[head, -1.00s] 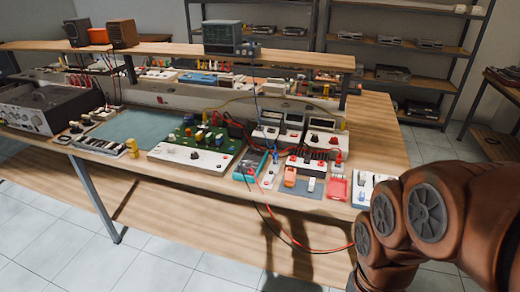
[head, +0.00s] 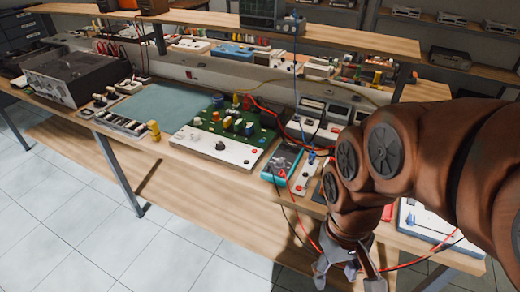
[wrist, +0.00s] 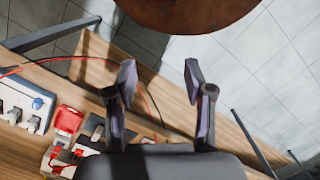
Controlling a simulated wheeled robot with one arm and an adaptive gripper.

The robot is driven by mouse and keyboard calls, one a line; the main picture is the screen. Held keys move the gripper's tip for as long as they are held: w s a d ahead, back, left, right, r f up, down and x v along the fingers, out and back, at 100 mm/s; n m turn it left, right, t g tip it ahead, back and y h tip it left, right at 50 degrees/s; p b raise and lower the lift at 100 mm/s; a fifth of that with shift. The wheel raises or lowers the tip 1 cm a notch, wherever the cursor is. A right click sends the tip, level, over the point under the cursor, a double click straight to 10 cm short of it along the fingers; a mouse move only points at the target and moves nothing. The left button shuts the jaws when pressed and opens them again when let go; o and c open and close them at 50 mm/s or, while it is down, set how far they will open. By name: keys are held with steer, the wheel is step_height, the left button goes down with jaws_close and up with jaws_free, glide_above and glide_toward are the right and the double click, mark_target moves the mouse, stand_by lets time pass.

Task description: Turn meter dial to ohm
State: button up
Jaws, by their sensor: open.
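I cannot make out the meter in the wrist view.
A green circuit board on a white base (head: 218,143) stands left of the meter. A white panel with switches (wrist: 25,106) and a red block (wrist: 68,120) lie on the bench. My arm hides part of the bench's right side. Loose leads hang near my gripper. The floor (head: 195,240) in front is clear.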

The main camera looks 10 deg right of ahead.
steer(key=w+r+n+b, duration=0.2)
steer(key=w+n, duration=0.4)
steer(key=w, duration=0.7)
steer(key=n+t+b, duration=0.2)
steer(key=n+b, duration=0.3)
steer(key=n, duration=1)
glide_above(280, 160)
steer(key=f, duration=0.5)
steer(key=shift+s+a, duration=0.1)
steer(key=shift+s, duration=0.25)
steer(key=shift+w+f+n, duration=0.2)
steer(key=shift+w+n, duration=0.1)
steer(key=shift+n, duration=0.1)
steer(key=shift+f+p, duration=0.45)
steer(key=shift+f, duration=3.35)
steer(key=shift+c, duration=0.3)
jaws_close()
